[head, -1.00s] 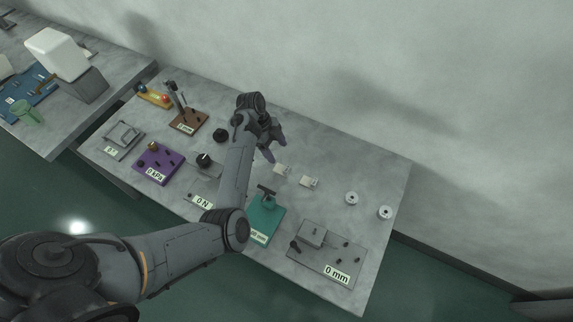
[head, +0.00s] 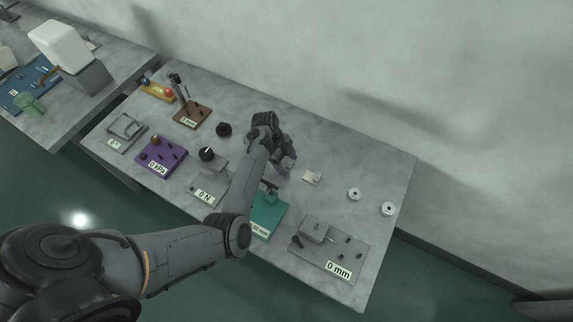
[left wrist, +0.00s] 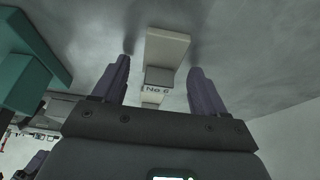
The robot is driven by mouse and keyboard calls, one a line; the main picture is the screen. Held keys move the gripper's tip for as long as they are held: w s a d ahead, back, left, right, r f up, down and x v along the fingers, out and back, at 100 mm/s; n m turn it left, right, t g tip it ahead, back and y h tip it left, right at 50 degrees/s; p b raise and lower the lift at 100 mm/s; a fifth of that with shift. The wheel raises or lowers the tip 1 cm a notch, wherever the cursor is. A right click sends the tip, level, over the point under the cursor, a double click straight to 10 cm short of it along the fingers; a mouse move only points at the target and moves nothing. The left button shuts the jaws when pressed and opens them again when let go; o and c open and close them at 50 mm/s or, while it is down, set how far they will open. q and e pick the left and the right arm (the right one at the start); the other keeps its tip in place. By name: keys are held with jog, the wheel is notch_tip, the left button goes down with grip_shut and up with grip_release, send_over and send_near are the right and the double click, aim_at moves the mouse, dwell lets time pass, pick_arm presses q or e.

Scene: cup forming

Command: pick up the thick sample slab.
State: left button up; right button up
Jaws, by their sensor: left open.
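A pale slab (left wrist: 168,48) with a tag reading "No 6" shows in the left wrist view, between and beyond the fingers of my left gripper (left wrist: 158,68). The gripper is open, with a finger on each side of the slab's near end; I cannot tell whether they touch it. In the head view my left gripper (head: 286,163) hangs over that slab's place and mostly hides it. A second pale slab (head: 311,178) lies on the table just to the right. I cannot tell which slab is thicker. My right gripper is not in view.
A teal gauge stand (head: 268,216) is close in front of the gripper and also shows in the left wrist view (left wrist: 28,75). A grey "0 mm" fixture (head: 328,250) stands front right. Two small metal discs (head: 354,194) (head: 388,209) lie at the right. The table's back right is clear.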

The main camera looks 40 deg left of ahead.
pick_arm(q)
jog(key=shift+c, duration=0.3)
jog(key=c, duration=1.1)
jog(key=shift+r, duration=0.15)
